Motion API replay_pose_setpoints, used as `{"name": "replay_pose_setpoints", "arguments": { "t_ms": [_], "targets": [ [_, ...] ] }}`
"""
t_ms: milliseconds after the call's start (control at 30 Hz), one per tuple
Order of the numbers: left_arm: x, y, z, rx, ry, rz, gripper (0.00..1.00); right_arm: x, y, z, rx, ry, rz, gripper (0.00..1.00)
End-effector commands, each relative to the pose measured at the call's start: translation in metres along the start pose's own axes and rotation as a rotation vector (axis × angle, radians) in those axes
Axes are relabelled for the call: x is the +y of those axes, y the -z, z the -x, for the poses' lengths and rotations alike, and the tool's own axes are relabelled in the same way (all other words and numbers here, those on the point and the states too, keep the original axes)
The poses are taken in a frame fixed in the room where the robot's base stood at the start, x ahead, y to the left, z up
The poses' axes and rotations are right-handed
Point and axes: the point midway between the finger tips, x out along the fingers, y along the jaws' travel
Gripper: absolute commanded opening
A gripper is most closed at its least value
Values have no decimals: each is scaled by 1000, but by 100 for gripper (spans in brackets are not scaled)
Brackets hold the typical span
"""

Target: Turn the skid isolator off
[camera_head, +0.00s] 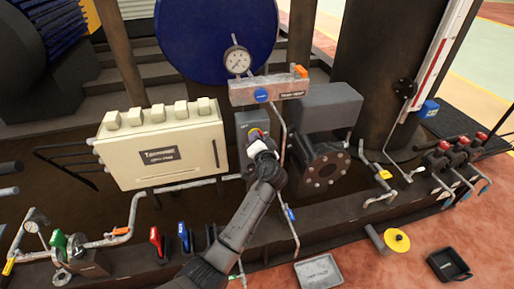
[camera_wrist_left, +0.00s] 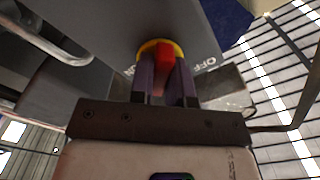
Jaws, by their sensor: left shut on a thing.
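The skid isolator is a grey box (camera_head: 245,121) in the middle of the head view, behind my left gripper (camera_head: 258,137). In the left wrist view the box face (camera_wrist_left: 105,30) carries a red handle (camera_wrist_left: 165,52) on a round yellow plate (camera_wrist_left: 146,47). The left gripper (camera_wrist_left: 164,80) is shut on the red handle, one dark finger on each side. The handle runs up and down in that view. "OFF" lettering shows to its right, and part of "ON" shows to its lower left. I cannot tell its exact switch position. My right gripper is not in view.
A cream junction box (camera_head: 160,150) stands left of the isolator. A gauge (camera_head: 237,60) and a manifold block (camera_head: 268,90) sit above it. A grey motor-like housing with a flange (camera_head: 325,168) is close on the right. A thin pipe (camera_head: 289,205) runs down beside my arm.

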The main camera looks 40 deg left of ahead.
Motion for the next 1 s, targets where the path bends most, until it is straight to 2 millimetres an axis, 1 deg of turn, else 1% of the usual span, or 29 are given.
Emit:
{"name": "replay_pose_setpoints", "arguments": {
  "t_ms": [33, 300, 500, 700, 1000],
  "targets": [
    [5, -4, 0, 1, 0, 48, 0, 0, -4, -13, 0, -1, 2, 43],
    [5, -4, 0, -1, 0, 303, 0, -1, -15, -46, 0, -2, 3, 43],
    [4, -3, 0, 0, -1, 480, 0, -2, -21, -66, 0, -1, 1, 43],
    [3, -2, 0, -1, -1, 628, 0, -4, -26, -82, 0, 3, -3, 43],
    [2, -1, 0, 0, -1, 769, 0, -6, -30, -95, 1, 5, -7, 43]
  ]
}}
